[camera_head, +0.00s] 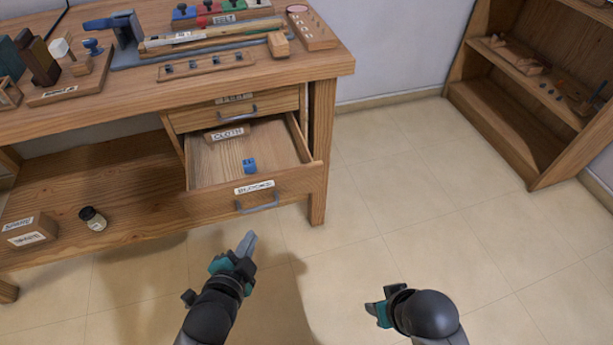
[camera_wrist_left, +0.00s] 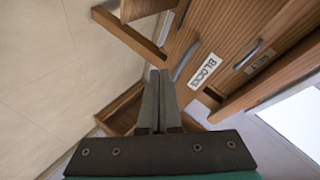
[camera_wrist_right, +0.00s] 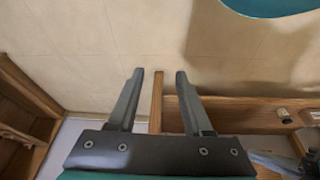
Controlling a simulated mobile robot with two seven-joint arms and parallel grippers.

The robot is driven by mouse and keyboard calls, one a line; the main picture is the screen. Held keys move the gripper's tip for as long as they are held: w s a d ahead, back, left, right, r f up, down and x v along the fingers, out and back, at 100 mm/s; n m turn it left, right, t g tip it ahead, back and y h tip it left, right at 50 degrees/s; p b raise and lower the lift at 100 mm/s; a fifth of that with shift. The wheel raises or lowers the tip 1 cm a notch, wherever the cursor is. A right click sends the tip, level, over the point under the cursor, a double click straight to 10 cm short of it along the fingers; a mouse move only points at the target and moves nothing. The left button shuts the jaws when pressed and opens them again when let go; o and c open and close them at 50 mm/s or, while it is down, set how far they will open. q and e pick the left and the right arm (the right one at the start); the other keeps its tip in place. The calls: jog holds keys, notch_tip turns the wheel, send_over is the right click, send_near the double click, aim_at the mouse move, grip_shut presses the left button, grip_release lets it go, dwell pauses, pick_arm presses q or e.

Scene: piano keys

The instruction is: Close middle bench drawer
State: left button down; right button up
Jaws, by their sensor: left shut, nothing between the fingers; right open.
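An open wooden drawer labelled BLOCKS (camera_head: 285,182) sticks out of the bench, below a shut upper drawer (camera_head: 275,102). Its front has a grey bar handle (camera_head: 258,205), which also shows in the left wrist view (camera_wrist_left: 185,60). A small blue block (camera_head: 249,165) lies inside. A wooden piece labelled CLOTH (camera_head: 228,134) is at the back of the opening; I cannot tell if it is a box or another drawer's front. My left gripper (camera_head: 249,242) is shut and empty, in front of the handle and apart from it. My right gripper (camera_wrist_right: 158,75) is open and empty, farther right over the floor.
The bench top (camera_head: 120,100) carries several tools and blocks. A labelled box (camera_head: 30,230) and a dark jar (camera_head: 92,218) stand on the lower shelf. A bench leg (camera_head: 319,150) is right of the drawer. A bookcase (camera_head: 540,100) stands at the right; the floor between is clear.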

pick_arm(q)
jog(key=w+d+r+m+t+h, duration=0.1)
jog(key=d+r+m+t+h, duration=0.1)
jog(key=d+m, duration=0.15)
jog(key=m+t+h+b, duration=0.2)
jog(key=m+h+b, duration=0.25)
jog(key=m, duration=0.35)
send_near(313, 168)
jog(key=s+d+x, duration=0.1)
jog(key=x, duration=0.4)
jog(key=shift+w+a+n, duration=0.2)
jog(key=shift+w+n, duration=0.05)
jog(key=shift+w, duration=0.65)
pick_arm(e)
jog(key=w+a+r+t+y, duration=0.1)
jog(key=w+a+r+t, duration=0.2)
jog(key=r, duration=0.2)
jog(key=shift+w+r, duration=0.15)
jog(key=shift+r, duration=0.2)
pick_arm(q)
jog(key=shift+a, duration=0.1)
pick_arm(e)
jog(key=shift+d, duration=0.1)
